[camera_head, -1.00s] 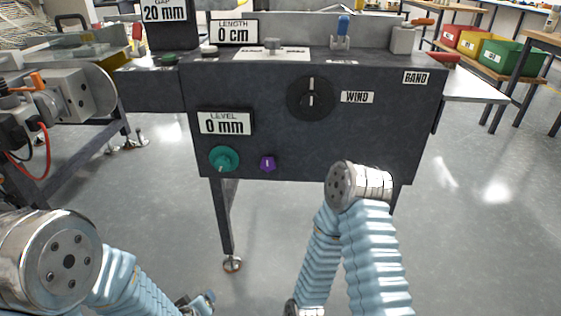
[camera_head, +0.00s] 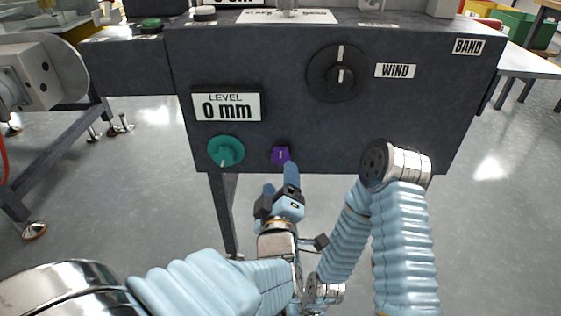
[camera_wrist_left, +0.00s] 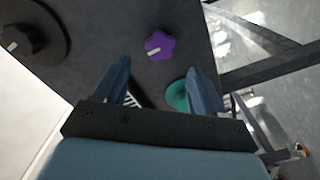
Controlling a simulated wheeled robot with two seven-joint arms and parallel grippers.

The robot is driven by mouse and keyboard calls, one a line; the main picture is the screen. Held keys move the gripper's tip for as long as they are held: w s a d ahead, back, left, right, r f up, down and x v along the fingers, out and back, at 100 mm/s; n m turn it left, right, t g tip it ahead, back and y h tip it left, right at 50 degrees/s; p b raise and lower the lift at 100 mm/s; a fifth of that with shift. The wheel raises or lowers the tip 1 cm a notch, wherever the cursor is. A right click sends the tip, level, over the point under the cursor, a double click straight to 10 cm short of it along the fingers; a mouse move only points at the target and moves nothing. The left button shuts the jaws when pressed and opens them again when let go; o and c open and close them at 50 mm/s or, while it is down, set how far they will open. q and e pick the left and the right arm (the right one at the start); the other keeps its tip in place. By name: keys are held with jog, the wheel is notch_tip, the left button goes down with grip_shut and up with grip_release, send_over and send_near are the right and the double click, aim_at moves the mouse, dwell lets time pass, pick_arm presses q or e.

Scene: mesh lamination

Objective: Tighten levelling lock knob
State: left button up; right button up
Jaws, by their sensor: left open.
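The purple lock knob (camera_head: 281,155) is on the lower front of the dark machine panel, right of the green levelling knob (camera_head: 226,151). My left gripper (camera_head: 280,188) is just below and in front of the purple knob. In the left wrist view, the purple knob (camera_wrist_left: 159,46) with its white mark lies ahead of the two open fingers (camera_wrist_left: 157,85), near the line between them and not gripped. The green knob (camera_wrist_left: 178,96) is partly hidden behind one finger there. My right gripper is not visible; only my right arm shows at the lower right.
A level display (camera_head: 227,105) reading 0 mm sits above the green knob. The WIND dial (camera_head: 337,73) is above right, beside its label. Machine legs (camera_head: 224,205) stand below the panel. My right arm is in front of the panel's lower right.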

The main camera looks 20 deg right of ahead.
aim_at(280, 158)
pick_arm(q)
jog(key=x, duration=0.7)
jog(key=shift+f, duration=0.1)
jog(key=shift+c, duration=0.3)
jog(key=c, duration=1)
